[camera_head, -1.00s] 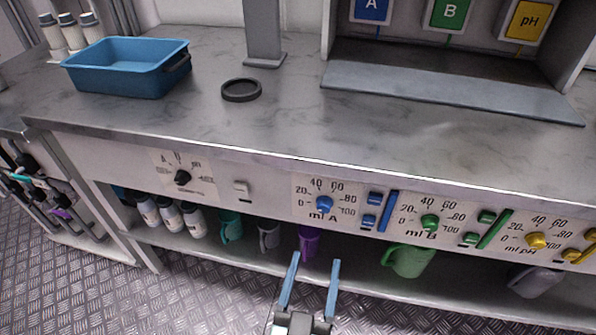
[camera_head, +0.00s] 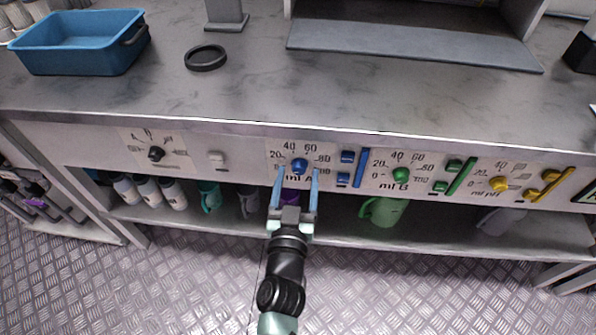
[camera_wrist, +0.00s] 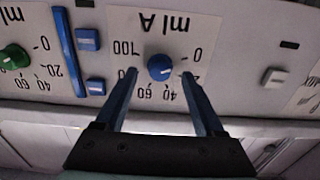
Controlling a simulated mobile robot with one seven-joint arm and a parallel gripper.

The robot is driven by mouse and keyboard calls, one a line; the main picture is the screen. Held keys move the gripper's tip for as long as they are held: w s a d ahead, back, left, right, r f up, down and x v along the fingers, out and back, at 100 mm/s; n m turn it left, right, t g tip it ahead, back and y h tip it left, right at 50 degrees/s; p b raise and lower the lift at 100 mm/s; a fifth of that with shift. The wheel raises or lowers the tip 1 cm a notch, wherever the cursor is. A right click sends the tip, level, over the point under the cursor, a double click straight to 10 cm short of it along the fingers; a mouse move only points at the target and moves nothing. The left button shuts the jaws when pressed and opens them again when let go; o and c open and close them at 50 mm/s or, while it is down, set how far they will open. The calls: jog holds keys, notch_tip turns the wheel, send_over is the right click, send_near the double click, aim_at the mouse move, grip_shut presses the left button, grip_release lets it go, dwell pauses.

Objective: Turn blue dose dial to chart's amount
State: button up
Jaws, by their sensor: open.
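The blue dose dial (camera_head: 299,166) sits on a white panel marked "ml A" with a scale from 0 to 100 on the bench front. It also shows in the wrist view (camera_wrist: 160,67), where the panel appears upside down. My gripper (camera_head: 296,178) is open, its two blue fingers pointing at the dial. In the wrist view the fingertips (camera_wrist: 159,74) lie to either side of the dial; I cannot tell whether they touch it. The dial's pointer is too small to read. No chart with an amount is legible in these frames.
A green dial (camera_head: 401,175) and a yellow dial (camera_head: 499,184) sit to the right, with blue buttons (camera_head: 347,157) between. A black selector knob (camera_head: 156,154) is at left. A blue tub (camera_head: 80,45) and black ring (camera_head: 206,58) stand on the bench. Bottles and jugs fill the shelf below.

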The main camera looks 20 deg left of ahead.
jog(key=shift+w+a, duration=0.15)
jog(key=shift+w, duration=0.45)
grip_shut()
